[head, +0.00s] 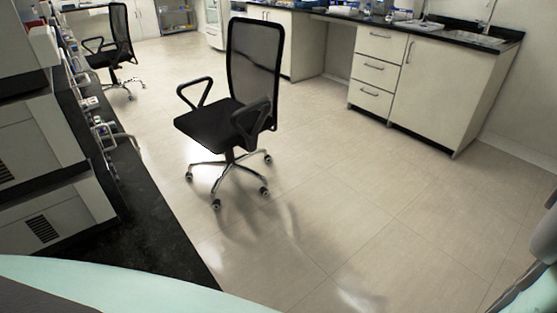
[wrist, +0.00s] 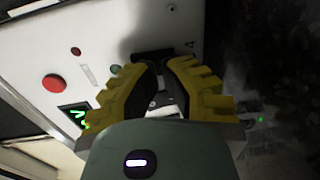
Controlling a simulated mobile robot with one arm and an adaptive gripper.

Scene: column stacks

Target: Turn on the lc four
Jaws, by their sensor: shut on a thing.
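In the wrist view, my gripper (wrist: 160,84) has its yellow fingers against a white instrument panel (wrist: 115,25) marked "4". The fingers are shut on a dark switch (wrist: 152,56), of which only a black edge shows beyond them; its position cannot be told. To the left are a round red button (wrist: 54,83), a smaller dark red dot (wrist: 75,50) and a small screen with lit green marks (wrist: 72,113), partly behind a finger. My gripper is outside the head view.
In the head view, stacked grey-white instruments (head: 45,215) stand on a black bench (head: 150,240) at left. A black office chair (head: 235,110) stands on the open floor, another (head: 112,50) farther back. White cabinets (head: 415,85) line the far side. The floor at centre right is clear.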

